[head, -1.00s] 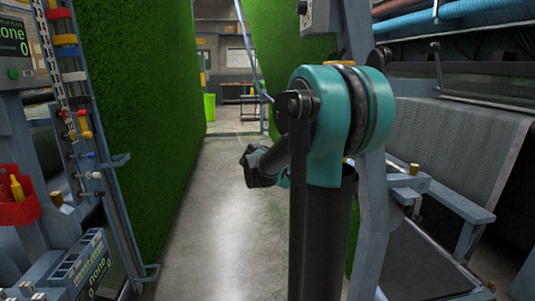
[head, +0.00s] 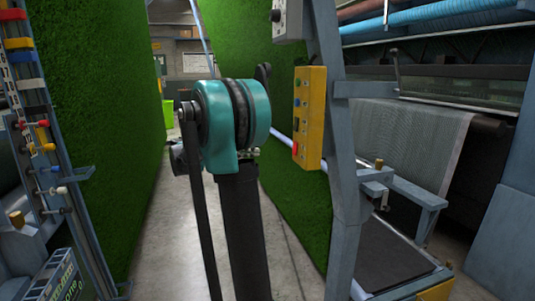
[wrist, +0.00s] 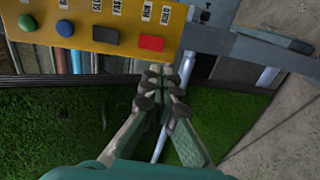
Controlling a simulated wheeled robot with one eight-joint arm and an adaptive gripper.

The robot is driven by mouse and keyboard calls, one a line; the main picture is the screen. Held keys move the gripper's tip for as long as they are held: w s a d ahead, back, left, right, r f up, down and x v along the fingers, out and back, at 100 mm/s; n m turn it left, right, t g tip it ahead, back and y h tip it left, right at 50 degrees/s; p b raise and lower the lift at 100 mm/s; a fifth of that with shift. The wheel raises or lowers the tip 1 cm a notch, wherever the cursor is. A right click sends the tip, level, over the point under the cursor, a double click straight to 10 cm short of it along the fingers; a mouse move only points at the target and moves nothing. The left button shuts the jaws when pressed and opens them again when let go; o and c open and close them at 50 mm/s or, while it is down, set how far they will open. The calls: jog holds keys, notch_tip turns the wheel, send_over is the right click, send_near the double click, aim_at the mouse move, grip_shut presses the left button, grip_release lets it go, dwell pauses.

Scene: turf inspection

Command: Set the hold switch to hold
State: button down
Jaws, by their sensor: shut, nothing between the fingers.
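A yellow control box (head: 310,118) is fixed to the grey upright in the head view, right of my arm. The box (wrist: 100,20) also fills the top left of the wrist view. It has green, blue and black buttons and a red one (wrist: 152,43). Small labels stand above the buttons; RUN and HOLD appear at the right end, by the red one. A separate hold lever and its setting cannot be made out. My gripper (wrist: 160,78) is shut and empty, just below the red button in the picture and apparently apart from it.
A grey box with a knob (head: 288,18) hangs above the yellow box. Green turf (head: 245,60) hangs behind. A grey frame with a dark tray (head: 390,255) is at right; a rack with coloured clips (head: 30,110) is at left. Concrete floor lies between.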

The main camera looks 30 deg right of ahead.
aim_at(293, 153)
jog(key=x, duration=1.3)
jog(key=shift+d+f, duration=0.1)
jog(key=shift+d, duration=0.05)
jog(key=shift+d, duration=0.1)
jog(key=shift+s+d+f, duration=0.15)
jog(key=shift+d, duration=0.15)
jog(key=shift+a, duration=0.2)
